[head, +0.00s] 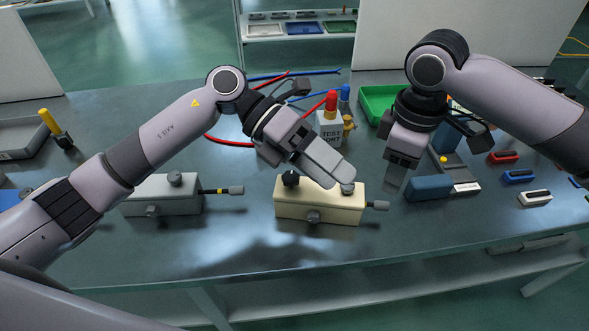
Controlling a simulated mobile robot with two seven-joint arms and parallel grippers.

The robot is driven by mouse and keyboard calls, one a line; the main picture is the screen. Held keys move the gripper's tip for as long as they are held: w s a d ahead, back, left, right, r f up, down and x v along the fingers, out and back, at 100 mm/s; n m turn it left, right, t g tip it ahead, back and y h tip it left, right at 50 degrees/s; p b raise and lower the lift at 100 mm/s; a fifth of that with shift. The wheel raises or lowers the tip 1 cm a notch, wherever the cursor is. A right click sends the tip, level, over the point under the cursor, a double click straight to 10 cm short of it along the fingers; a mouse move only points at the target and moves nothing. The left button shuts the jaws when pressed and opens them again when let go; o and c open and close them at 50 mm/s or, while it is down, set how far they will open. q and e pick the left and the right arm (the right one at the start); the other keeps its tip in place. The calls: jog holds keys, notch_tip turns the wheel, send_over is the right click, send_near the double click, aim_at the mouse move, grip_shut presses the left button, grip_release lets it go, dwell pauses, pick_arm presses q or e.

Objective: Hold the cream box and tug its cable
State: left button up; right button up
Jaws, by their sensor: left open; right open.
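The cream box (297,212) sits on the grey workbench, with dark knobs on its top and front. Its short cable (378,205) sticks out of the right end and finishes in a grey plug. My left gripper (338,176) is open over the top of the box and hides part of its upper face. I cannot tell whether it touches the box. My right gripper (394,182) is open, pointing down, above and right of the cable end, with nothing seen between its fingers.
A grey box (165,203) with a similar cable stands to the left. A white test unit (329,128) with a red top is behind the cream box. A green bin (379,103) and a blue block (428,188) are near my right gripper. The bench front is clear.

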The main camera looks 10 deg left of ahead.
pick_arm(q)
jog(key=w+a+r+m+t, duration=0.1)
jog(key=w+r+m+t, duration=0.15)
jog(key=w+r, duration=0.35)
jog(key=m+y, duration=0.4)
jog(key=y, duration=0.3)
send_over(294, 178)
jog(key=d, duration=0.4)
jog(key=f, duration=0.8)
jog(key=shift+s+d+f, duration=0.15)
jog(key=shift+s+f, duration=0.1)
jog(key=shift+s, duration=0.1)
jog(key=a+f+y, duration=0.1)
jog(key=a+f+m+t+y, duration=0.1)
jog(key=y, duration=0.1)
jog(key=a+f+m+y, duration=0.1)
jog(key=a+f, duration=0.1)
jog(key=shift+w+t+y, duration=0.25)
jog(key=shift+w+y, duration=0.1)
jog(key=shift+y, duration=0.05)
jog(key=shift+a+f+m, duration=0.15)
jog(key=shift+f+m, duration=0.1)
jog(key=shift+f, duration=3.35)
jog(key=c, duration=1.2)
jog(key=shift+c, duration=0.9)
pick_arm(e)
jog(key=shift+o, duration=0.8)
jog(key=shift+s, duration=0.1)
